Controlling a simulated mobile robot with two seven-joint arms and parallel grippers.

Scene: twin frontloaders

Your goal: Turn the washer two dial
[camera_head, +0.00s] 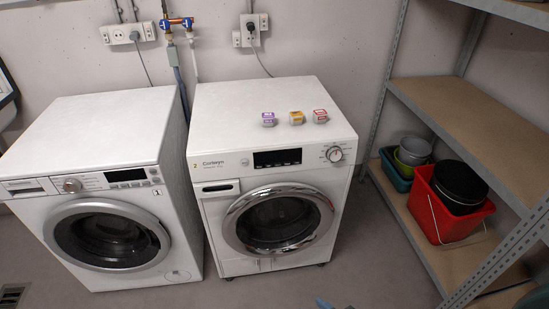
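Washer two (270,205) is the white front-loader on the right, with a small yellow mark like a 2 at the left of its panel. Its dial (334,154) is a round knob with a red mark, at the right end of the panel beside a dark display (277,158). The chrome-rimmed round door (278,219) looks shut. Nothing covers the dial. Neither gripper can be made out. A small blue-grey piece at the bottom edge is too cut off to identify.
Another white washer (100,190) stands close on the left. Three small boxes, purple (268,119), orange (296,118) and red (320,116), sit on washer two. A metal shelf at right holds a red bucket (440,213) and basins. The floor in front is mostly clear.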

